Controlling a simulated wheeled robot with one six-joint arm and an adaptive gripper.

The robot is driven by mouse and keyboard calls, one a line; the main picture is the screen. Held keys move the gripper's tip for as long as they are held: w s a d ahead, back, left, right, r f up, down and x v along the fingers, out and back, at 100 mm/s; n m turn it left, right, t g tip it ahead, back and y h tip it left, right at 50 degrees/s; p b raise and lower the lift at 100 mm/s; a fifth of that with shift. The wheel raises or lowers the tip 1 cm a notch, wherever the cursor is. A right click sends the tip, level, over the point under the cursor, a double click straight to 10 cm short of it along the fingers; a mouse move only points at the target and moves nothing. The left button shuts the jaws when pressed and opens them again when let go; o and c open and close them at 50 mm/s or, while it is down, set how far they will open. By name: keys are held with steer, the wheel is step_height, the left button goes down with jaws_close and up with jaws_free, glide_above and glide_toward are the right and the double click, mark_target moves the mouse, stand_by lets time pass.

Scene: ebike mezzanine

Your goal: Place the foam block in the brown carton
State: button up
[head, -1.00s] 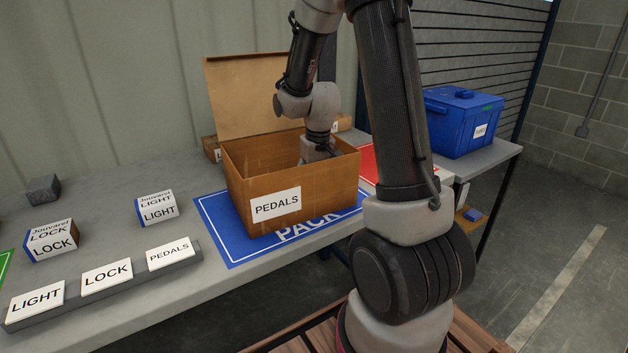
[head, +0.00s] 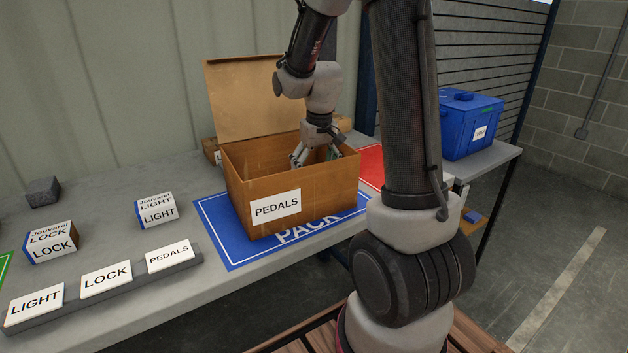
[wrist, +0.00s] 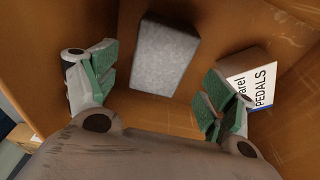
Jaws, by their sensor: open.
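The brown carton (head: 315,193) stands open on the blue PACK mat, with its back flap up and a PEDALS label on its front. My gripper (head: 317,157) is at the carton's mouth, pointing down into it, with its fingers spread and empty. In the wrist view, a grey foam block (wrist: 165,57) lies inside the carton, beyond and between the open fingertips (wrist: 160,82) and apart from them. A white-and-blue PEDALS box (wrist: 250,85) is also in the carton, partly hidden by the right finger. The carton's walls hide both items in the head view.
Another dark grey block (head: 43,191) sits at the table's far left. A LOCK box (head: 51,241) and a LIGHT box (head: 157,209) stand behind a label strip (head: 125,278). A blue lidded bin (head: 472,125) is at the right. A red mat (head: 371,165) lies beside the carton.

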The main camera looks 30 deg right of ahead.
steer(key=s+a+r+t, duration=0.1)
steer(key=s+a+r, duration=0.2)
steer(key=s+r, duration=1)
steer(key=s+a+r+t, duration=0.1)
steer(key=s+a, duration=0.1)
steer(key=s, duration=0.8)
steer(key=shift+r+n, duration=0.2)
steer(key=shift+n, duration=0.1)
